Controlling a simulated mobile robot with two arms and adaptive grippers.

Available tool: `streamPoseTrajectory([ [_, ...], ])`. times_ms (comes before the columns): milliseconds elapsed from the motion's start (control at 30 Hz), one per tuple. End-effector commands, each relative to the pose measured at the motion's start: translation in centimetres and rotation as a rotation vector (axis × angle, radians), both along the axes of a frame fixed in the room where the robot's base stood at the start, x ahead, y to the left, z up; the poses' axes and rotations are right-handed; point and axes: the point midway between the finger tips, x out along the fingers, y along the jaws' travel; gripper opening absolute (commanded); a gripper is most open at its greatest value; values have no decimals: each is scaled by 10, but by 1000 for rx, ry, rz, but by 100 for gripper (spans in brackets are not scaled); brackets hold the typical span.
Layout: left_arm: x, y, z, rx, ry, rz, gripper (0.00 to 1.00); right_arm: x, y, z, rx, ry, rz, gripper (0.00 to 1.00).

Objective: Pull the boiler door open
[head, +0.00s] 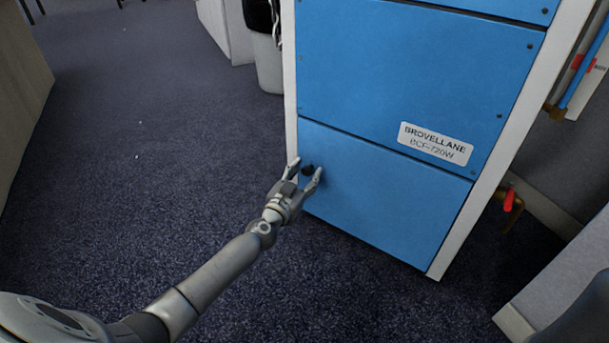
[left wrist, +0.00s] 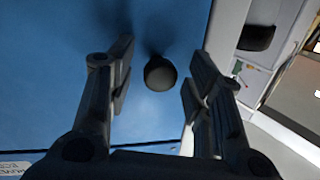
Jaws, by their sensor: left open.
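In the left wrist view the knob (left wrist: 160,73) lies between the open fingers, with a visible gap on both sides. The door (left wrist: 50,60) fills the left of that view. My right gripper is not in view.
A red-handled valve (head: 509,200) on a brass pipe is right of the boiler. A grey bin (head: 267,62) stands behind its left side. A beige cabinet (head: 20,90) is at the far left. The dark carpet (head: 150,150) is clear left of the boiler.

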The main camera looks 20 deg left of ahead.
Motion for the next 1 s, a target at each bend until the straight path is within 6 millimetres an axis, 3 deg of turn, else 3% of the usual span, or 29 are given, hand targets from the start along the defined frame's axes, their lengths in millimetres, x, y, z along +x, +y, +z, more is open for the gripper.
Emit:
streamPoseTrajectory([
  [67, 0, 0, 0, 0, 0, 0, 44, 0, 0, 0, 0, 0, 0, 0],
  [400, 0, 0, 0, 0, 0, 1, 1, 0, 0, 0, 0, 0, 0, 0],
  [767, -3, 0, 1, 1, 0, 8, 0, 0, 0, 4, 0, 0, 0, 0],
  [1000, -24, 0, 4, -1, 3, 56, 0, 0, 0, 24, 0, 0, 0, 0],
])
